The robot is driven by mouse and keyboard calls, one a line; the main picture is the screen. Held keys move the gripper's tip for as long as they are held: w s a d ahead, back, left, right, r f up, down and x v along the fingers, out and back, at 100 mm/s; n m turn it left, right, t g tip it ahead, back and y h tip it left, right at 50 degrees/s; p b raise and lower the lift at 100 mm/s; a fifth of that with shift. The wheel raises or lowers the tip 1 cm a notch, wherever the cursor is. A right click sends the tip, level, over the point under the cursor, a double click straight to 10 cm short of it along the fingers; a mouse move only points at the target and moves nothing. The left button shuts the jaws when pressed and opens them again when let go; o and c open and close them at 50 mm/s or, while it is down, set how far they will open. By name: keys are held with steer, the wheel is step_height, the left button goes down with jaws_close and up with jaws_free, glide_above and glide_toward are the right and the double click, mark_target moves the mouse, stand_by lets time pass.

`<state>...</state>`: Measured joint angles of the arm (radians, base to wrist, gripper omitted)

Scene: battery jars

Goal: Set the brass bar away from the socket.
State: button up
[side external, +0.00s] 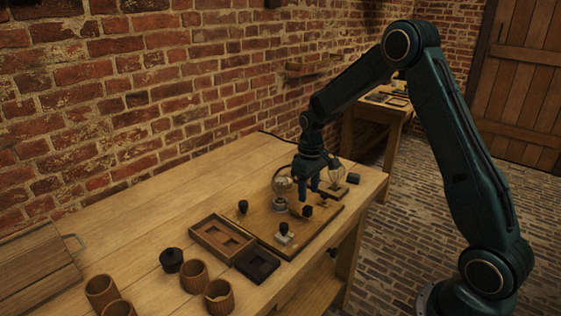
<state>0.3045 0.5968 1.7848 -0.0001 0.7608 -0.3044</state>
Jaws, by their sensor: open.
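A wooden board (262,225) lies on the bench and carries the small fittings. A glass bulb (282,186) stands upright on a round base, just left of my gripper. A second clear bulb (337,170) stands on a pale base behind and right of it. Black knobs (243,206) stand on the board, one (307,211) below my gripper and one on a pale block (284,229) near the front. My gripper (317,190) points down over the board, jaws open. I cannot clearly tell the brass bar or the socket at this size; my gripper may hide part of them.
A wooden tray with recesses (204,225) and a dark block (257,264) lie left of the board. A dark lidded jar (171,260) and several wooden cups (195,277) stand further left. The brick wall is behind. The left-rear bench top (150,210) is clear.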

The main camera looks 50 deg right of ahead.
mark_target(308, 207)
steer(key=shift+f, duration=3)
jaws_close()
